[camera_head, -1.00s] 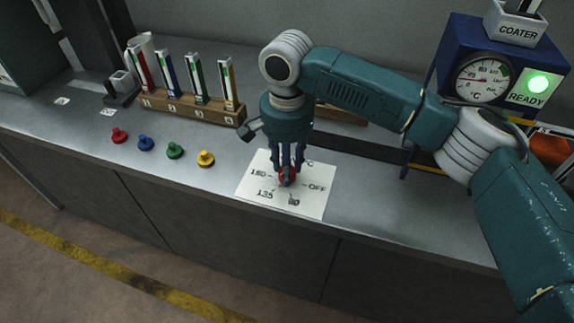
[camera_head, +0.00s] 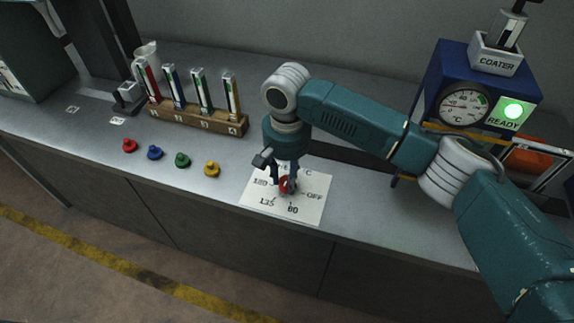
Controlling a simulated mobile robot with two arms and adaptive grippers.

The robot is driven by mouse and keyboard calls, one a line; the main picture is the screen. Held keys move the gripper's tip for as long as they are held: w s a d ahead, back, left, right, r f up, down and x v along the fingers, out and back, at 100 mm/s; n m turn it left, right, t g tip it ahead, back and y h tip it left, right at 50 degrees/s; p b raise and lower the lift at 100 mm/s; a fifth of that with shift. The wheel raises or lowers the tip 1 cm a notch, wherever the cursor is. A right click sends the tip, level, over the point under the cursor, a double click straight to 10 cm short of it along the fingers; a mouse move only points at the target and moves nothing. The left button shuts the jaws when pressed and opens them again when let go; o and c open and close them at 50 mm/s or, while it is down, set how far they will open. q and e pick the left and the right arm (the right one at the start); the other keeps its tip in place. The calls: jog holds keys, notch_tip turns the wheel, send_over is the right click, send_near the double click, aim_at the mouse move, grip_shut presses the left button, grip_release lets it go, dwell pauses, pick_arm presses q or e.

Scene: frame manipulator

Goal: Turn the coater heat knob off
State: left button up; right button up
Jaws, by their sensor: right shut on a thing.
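The red coater heat knob (camera_head: 285,185) sits in the middle of a white dial plate (camera_head: 306,212) marked 180, 135, 80 and OFF. My right gripper (camera_head: 287,184) points down over the plate with its fingers shut on the knob. The fingers hide much of the knob, and I cannot tell which mark it points at. The coater (camera_head: 430,87) is a blue unit at the right with a round temperature gauge (camera_head: 463,105) and a lit green READY light (camera_head: 513,110). My left gripper is out of view.
Red (camera_head: 129,146), blue (camera_head: 155,153), green (camera_head: 182,160) and yellow (camera_head: 212,169) knobs stand in a row on the grey counter left of the plate. Behind them is a wooden rack (camera_head: 196,118) with coloured strips. The counter's front edge runs just below the plate.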

jog(key=n+p, duration=0.4)
jog(key=shift+s+r+n+p, duration=0.2)
jog(key=shift+n+p, duration=0.1)
jog(key=shift+p, duration=0.1)
jog(key=n+p, duration=0.3)
jog(key=n, duration=0.1)
jog(key=shift+f+n, duration=0.1)
jog(key=shift+n, duration=0.2)
jog(key=n+p, duration=0.2)
jog(key=n, duration=0.2)
jog(key=shift+w+n, duration=0.1)
jog(key=shift+n, duration=0.2)
jog(key=n+p, duration=0.1)
jog(key=n, duration=0.4)
jog(key=shift+f, duration=0.15)
jog(key=shift+n, duration=0.3)
jog(key=o, duration=1.2)
jog(key=shift+c, duration=0.2)
jog(key=shift+w, duration=0.1)
